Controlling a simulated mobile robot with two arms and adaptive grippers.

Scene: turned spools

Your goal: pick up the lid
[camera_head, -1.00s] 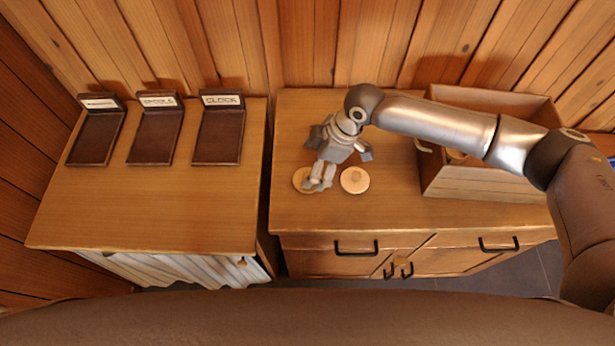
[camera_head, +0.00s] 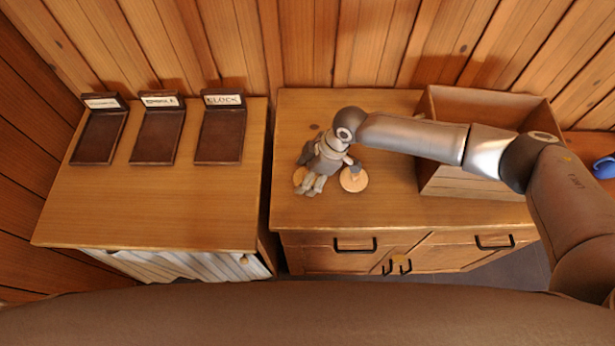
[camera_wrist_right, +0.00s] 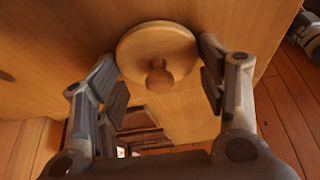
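One finger of this gripper overlaps the right lid's upper edge. In the right wrist view, a round lid (camera_wrist_right: 157,48) with a small turned knob shows ahead of my right gripper (camera_wrist_right: 157,55). Its fingers are spread wide, one on each side of the knob, with nothing between them held. I cannot tell whether they touch the lid. My left gripper is not in view.
An open wooden box (camera_head: 470,182) stands at the right on the cabinet top (camera_head: 400,208), under my right arm. Across a narrow gap, the left cabinet (camera_head: 150,205) carries three dark trays with label cards, one reading CLOCK (camera_head: 220,137). Its front part is clear.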

